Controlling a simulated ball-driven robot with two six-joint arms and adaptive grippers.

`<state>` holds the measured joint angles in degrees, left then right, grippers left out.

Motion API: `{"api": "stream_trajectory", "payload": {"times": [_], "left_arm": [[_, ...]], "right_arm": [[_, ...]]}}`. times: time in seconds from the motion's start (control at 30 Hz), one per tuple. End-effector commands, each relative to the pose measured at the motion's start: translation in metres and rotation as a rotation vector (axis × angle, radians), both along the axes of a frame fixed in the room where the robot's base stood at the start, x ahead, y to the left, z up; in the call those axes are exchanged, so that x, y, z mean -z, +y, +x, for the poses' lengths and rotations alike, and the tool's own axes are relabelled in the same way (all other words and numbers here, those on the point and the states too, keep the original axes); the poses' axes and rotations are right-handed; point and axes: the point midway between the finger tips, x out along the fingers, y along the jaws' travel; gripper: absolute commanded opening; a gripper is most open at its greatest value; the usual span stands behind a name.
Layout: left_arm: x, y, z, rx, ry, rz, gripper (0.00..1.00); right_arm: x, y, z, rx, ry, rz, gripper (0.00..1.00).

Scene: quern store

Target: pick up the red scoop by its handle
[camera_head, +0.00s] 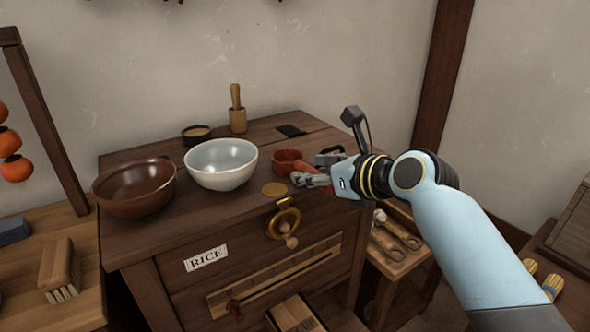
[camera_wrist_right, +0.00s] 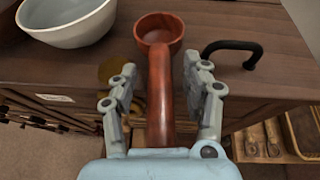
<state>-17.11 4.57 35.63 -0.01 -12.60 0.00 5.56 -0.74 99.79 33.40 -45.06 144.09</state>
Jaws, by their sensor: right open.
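The red scoop (camera_head: 287,160) lies on the dark wooden cabinet top, to the right of the pale bowl. In the right wrist view its round cup (camera_wrist_right: 158,28) points away from me and its handle (camera_wrist_right: 160,100) runs back toward my palm. My right gripper (camera_head: 301,180) is open at the scoop. In the wrist view its two fingers (camera_wrist_right: 165,78) stand on either side of the handle, with gaps visible on both sides. The handle's near end is hidden behind the gripper body. My left gripper is not in view.
A pale bowl (camera_head: 221,164) and a brown bowl (camera_head: 134,188) stand left of the scoop. A black handle (camera_wrist_right: 232,50) stands close to the right finger. A brass disc (camera_head: 274,189) lies near the front edge.

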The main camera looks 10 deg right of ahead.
Motion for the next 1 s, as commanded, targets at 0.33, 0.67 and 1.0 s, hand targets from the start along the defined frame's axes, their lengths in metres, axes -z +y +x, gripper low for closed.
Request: {"api": "stream_trajectory", "payload": {"times": [0.33,0.67,1.0], "left_arm": [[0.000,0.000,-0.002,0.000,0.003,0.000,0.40],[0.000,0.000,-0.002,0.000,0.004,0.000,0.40],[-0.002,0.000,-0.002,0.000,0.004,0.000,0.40]], "right_arm": [[0.000,0.000,-0.001,0.000,0.000,0.000,0.17],[0.000,-0.001,0.000,0.001,-0.001,-0.001,0.00],[-0.011,-0.001,0.000,0.000,-0.004,-0.002,0.00]]}}
